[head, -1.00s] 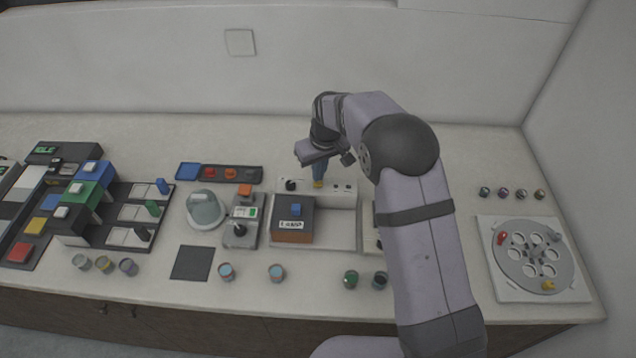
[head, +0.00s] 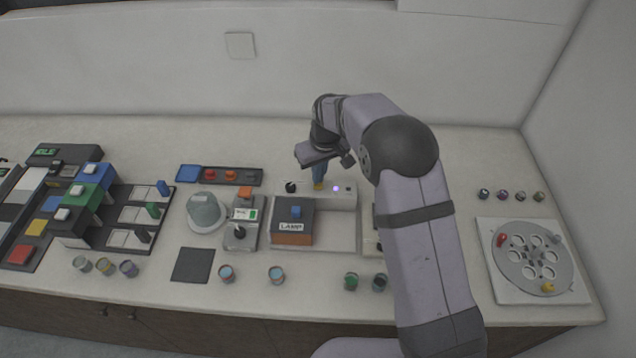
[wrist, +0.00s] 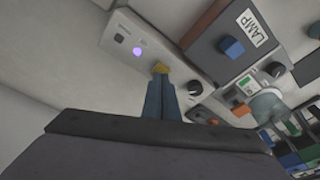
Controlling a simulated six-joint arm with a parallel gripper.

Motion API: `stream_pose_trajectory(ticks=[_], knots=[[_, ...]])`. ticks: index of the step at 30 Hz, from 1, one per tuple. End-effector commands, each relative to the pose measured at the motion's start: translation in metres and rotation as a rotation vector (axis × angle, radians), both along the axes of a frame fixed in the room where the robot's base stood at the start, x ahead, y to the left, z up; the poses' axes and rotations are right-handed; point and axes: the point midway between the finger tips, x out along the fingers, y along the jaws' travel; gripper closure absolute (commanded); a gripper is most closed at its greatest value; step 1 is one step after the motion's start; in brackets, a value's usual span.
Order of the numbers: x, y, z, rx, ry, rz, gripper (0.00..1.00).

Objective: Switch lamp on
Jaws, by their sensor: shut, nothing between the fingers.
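The lamp unit (head: 292,228) stands on the counter, a dark box with a brown front, a blue knob (head: 296,211) on top and a LAMP label. Behind it is a white panel (head: 347,200) with a black knob (head: 290,187) and a glowing violet light (head: 336,188); the light (wrist: 137,51) also shows in the wrist view. My gripper (head: 318,183) points down at the panel, its blue fingers shut and empty. Their tips (wrist: 161,72) are at a yellow part of the panel; whether they touch it I cannot tell.
Left of the lamp unit stand a small control box (head: 240,229) and a grey dome (head: 204,211). Several small jars stand along the front. A round carousel (head: 537,257) is at the right. The counter behind the panel is clear.

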Motion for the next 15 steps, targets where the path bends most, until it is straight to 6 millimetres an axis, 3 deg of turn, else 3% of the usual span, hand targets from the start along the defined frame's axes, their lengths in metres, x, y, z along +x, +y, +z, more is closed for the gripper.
stream_pose_trajectory(ticks=[15], knots=[[0.0004,0.0001,0.0071,0.0,-0.001,0.0,1.0]])
